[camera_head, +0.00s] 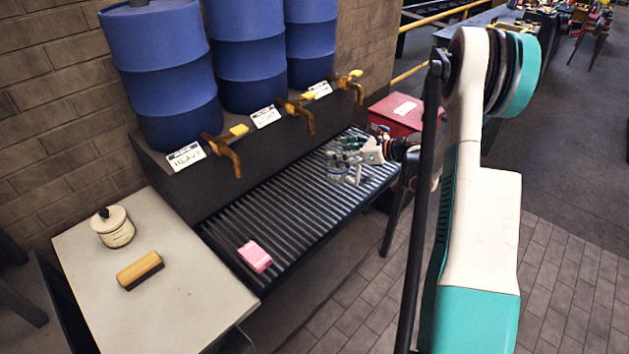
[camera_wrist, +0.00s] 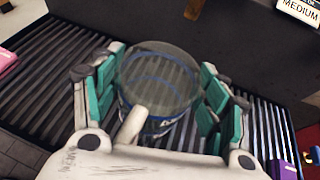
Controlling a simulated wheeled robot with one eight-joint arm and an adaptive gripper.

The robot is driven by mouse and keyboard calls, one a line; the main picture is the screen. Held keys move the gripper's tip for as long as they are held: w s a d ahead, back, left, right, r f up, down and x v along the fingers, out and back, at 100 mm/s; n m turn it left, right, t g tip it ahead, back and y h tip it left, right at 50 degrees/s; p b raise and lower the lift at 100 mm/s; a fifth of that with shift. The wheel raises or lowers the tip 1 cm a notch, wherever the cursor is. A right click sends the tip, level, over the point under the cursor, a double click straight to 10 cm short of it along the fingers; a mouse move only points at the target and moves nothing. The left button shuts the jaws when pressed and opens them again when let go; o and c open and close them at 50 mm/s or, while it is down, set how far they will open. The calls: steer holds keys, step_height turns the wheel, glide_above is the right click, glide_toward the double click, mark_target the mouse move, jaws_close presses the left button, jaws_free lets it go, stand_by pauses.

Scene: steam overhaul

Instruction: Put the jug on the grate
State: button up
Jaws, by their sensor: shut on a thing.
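The jug (camera_wrist: 158,82) is clear with blue bands, and in the wrist view I look down onto its round top. My gripper (camera_wrist: 157,92) is shut on it, with teal-padded fingers on both sides. In the head view the gripper (camera_head: 352,157) is over the far right part of the grate (camera_head: 225,228), a dark slatted rack below the taps. The jug is small and partly hidden by the fingers there. I cannot tell whether its base touches the slats. The grate also shows in the wrist view (camera_wrist: 48,95).
A pink block (camera_head: 254,256) lies on the near end of the grate. Blue barrels (camera_head: 168,75) with brass taps (camera_head: 308,113) stand behind it. A pale table (camera_head: 185,270) at left holds a lidded jar (camera_head: 115,228) and a brush (camera_head: 140,270). A red box (camera_head: 398,112) stands beyond.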

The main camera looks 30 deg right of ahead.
steer(key=s+d+f+n+y, duration=0.1)
steer(key=s+d+f, duration=0.25)
steer(key=d, duration=0.45)
steer(key=r+b+x, duration=0.2)
steer(key=b+x, duration=0.3)
steer(key=x, duration=1.3)
steer(key=shift+w+a+g, duration=0.3)
steer(key=shift+w+a, duration=0.1)
steer(key=shift+a, duration=0.15)
steer(key=shift+f+b, duration=0.15)
steer(key=shift+b, duration=0.15)
steer(key=shift+f, duration=0.15)
steer(key=o, duration=1.5)
steer(key=shift+o, duration=0.2)
